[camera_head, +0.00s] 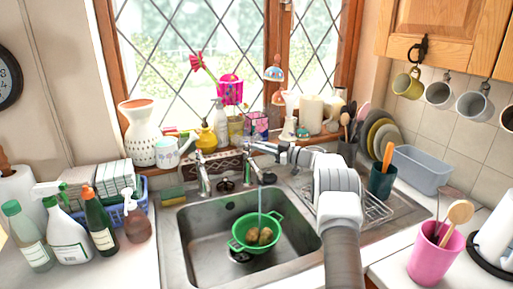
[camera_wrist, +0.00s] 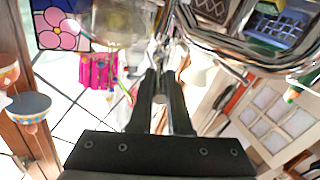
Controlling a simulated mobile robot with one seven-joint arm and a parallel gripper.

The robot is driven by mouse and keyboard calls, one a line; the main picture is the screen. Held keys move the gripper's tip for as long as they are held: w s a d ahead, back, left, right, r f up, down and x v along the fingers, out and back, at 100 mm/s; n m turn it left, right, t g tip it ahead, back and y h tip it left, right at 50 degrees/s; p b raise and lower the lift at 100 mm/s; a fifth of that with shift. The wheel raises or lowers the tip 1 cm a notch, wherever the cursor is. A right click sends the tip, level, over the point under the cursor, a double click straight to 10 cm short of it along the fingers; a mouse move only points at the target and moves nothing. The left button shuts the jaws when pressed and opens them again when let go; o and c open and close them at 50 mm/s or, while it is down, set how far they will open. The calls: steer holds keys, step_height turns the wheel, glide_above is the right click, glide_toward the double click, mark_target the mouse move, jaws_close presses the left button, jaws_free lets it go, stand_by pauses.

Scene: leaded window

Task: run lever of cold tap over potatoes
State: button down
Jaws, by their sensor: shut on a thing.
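The right-hand tap (camera_head: 265,167) stands at the back of the steel sink (camera_head: 190,235). A thin stream of water (camera_head: 260,200) falls from it into a green colander (camera_head: 240,243). Brown potatoes (camera_head: 265,235) lie in the colander, under the stream. My gripper (camera_head: 256,147) reaches in from the right at the top of this tap. In the wrist view its dark fingers (camera_wrist: 160,78) are close together at shiny metal, shut on the tap's lever, which is mostly hidden. A second tap (camera_head: 203,180) stands to the left.
Bottles (camera_head: 68,238) and a blue basket (camera_head: 140,190) crowd the left counter. A windowsill with jugs and a yellow vase (camera_head: 205,138) runs close behind the taps.

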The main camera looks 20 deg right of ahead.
steer(key=shift+w+n+g+y, duration=0.1)
steer(key=shift+n+g+y, duration=0.2)
steer(key=shift+y, duration=0.1)
stand_by(0.4)
steer(key=c, duration=0.9)
jaws_free()
steer(key=shift+o, duration=0.2)
steer(key=shift+d, duration=0.1)
steer(key=b+v, duration=0.1)
steer(key=v, duration=1.6)
steer(key=shift+s, duration=0.25)
steer(key=shift+d+r, duration=0.1)
